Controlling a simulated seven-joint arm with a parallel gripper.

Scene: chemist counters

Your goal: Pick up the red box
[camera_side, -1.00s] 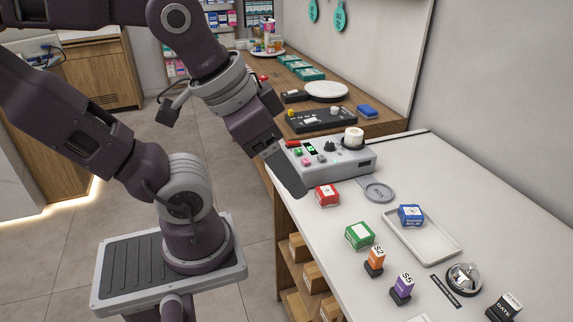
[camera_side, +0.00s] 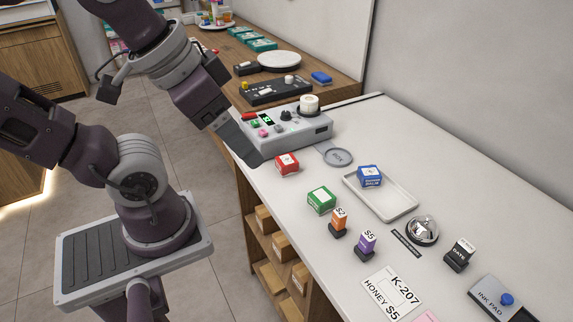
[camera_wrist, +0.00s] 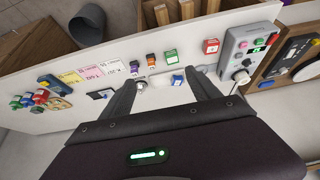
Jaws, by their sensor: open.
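The red box (camera_side: 287,163) sits on the white counter, just in front of the grey control panel, in the side view. It also shows in the wrist view (camera_wrist: 211,46), at the upper right beside the panel. My gripper (camera_side: 250,150) is above the counter's near edge, to the left of the red box and apart from it. In the wrist view my gripper's two fingers (camera_wrist: 163,83) are spread apart with nothing held between them.
The grey panel (camera_side: 285,131) stands behind the red box. A green box (camera_side: 321,200), a tray (camera_side: 392,205) with a blue box (camera_side: 369,177), stamps (camera_side: 365,243) and a bell (camera_side: 422,229) stand to the right.

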